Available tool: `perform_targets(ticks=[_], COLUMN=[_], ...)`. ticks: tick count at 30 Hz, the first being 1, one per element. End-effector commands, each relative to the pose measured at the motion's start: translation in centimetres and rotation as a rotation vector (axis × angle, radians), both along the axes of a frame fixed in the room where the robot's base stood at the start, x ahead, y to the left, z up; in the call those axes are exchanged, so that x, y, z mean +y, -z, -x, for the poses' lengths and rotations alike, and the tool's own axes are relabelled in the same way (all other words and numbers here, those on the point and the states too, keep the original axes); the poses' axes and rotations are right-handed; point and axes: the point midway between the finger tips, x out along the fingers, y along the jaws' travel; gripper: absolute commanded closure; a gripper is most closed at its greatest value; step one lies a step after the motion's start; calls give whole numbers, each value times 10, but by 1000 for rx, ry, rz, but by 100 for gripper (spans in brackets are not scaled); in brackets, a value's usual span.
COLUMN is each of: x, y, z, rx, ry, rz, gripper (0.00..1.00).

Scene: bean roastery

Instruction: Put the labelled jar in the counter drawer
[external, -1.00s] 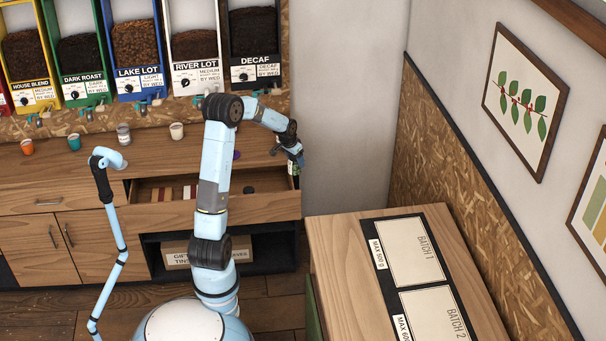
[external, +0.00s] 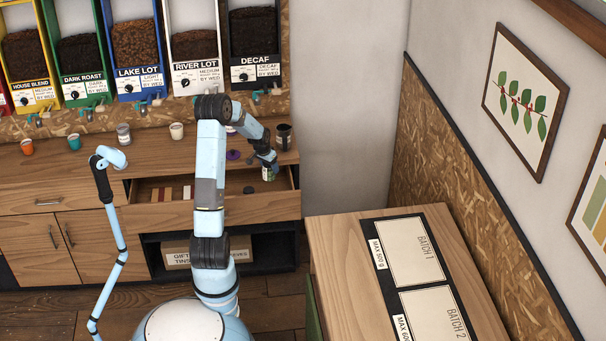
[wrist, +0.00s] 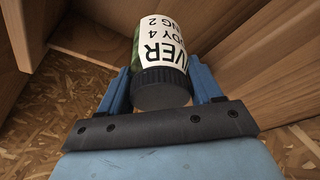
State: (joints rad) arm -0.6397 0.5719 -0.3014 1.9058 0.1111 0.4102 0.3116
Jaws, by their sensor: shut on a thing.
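The labelled jar (external: 268,174) has a green body, a white label with black print and a dark ribbed lid. It also shows in the wrist view (wrist: 160,45), where the label reads partly "IVER". My gripper (external: 267,164) is shut on the jar, with one blue finger on each side near the lid. The counter drawer (external: 225,211) is pulled open. In the external view the jar appears over the right part of the drawer. I cannot tell whether its base touches the drawer floor.
Inside the drawer are red and pale blocks (external: 187,192) at the left and a dark round piece (external: 249,190) near the middle. A black cup (external: 284,133) and a purple lid-like piece (external: 233,155) are on the counter (external: 160,162) behind.

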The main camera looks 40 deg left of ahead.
Motion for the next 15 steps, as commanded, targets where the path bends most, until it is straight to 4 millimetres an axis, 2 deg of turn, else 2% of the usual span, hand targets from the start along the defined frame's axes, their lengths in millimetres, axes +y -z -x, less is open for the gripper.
perform_targets(ticks=[1, 6, 10, 15], x=[0, -1, 0, 0], y=[12, 47, 64, 72], z=[0, 0, 0, -1], rx=[2, 1, 0, -1], ry=[0, 0, 1, 0], rz=[1, 1, 0, -1], gripper=[80, 80, 80, 80])
